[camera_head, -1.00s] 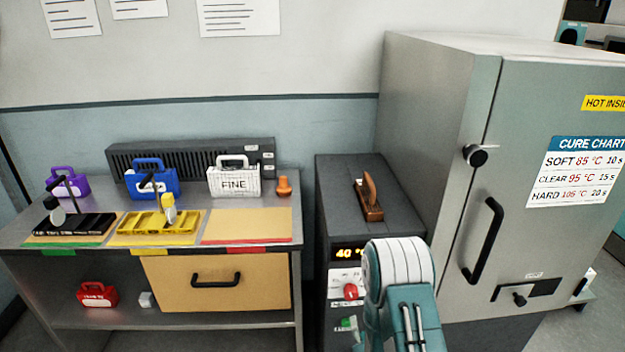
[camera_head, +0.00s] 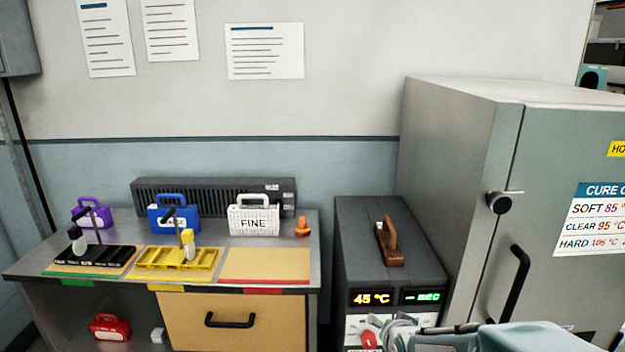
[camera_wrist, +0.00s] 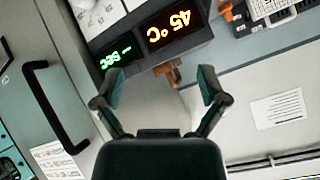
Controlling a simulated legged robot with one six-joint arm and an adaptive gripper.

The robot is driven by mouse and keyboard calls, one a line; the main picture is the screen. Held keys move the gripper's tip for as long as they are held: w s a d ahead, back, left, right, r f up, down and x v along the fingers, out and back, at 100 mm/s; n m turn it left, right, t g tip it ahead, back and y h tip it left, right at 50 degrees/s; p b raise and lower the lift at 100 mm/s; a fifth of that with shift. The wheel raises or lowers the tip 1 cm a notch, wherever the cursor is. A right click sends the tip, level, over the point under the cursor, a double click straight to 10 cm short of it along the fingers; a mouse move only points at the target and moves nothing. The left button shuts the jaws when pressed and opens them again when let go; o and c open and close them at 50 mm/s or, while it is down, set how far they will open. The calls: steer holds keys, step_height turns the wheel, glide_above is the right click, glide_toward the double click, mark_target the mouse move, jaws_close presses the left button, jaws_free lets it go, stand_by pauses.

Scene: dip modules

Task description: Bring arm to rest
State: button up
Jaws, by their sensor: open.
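My gripper (camera_wrist: 160,86) shows in the wrist view with its two dark fingers spread wide and nothing between them. Past the fingers, that view shows the lit display (camera_wrist: 168,32) reading 45 °C, upside down and tilted. In the head view, part of my arm (camera_head: 500,338) lies low at the right, in front of the control unit (camera_head: 386,220) and the large grey oven (camera_head: 455,160). The arm partly hides the lower front of the unit, near a red knob (camera_head: 368,340). I cannot make out the fingertips in the head view.
A bench (camera_head: 40,262) at left carries a black tray (camera_head: 95,257), a yellow tray (camera_head: 180,260) and purple, blue and white cases. A brown wooden-handled tool (camera_head: 388,243) sits on the unit. The oven's black handle (camera_head: 516,285) juts out near my arm.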

steer(key=s+r+n+g, duration=0.2)
steer(key=s+r, duration=0.2)
steer(key=s, duration=0.7)
steer(key=s+r+n+g, duration=0.3)
steer(key=s+r, duration=0.2)
steer(key=s, duration=0.6)
steer(key=shift+s+r, duration=0.25)
steer(key=shift+s, duration=0.15)
steer(key=shift+c, duration=0.2)
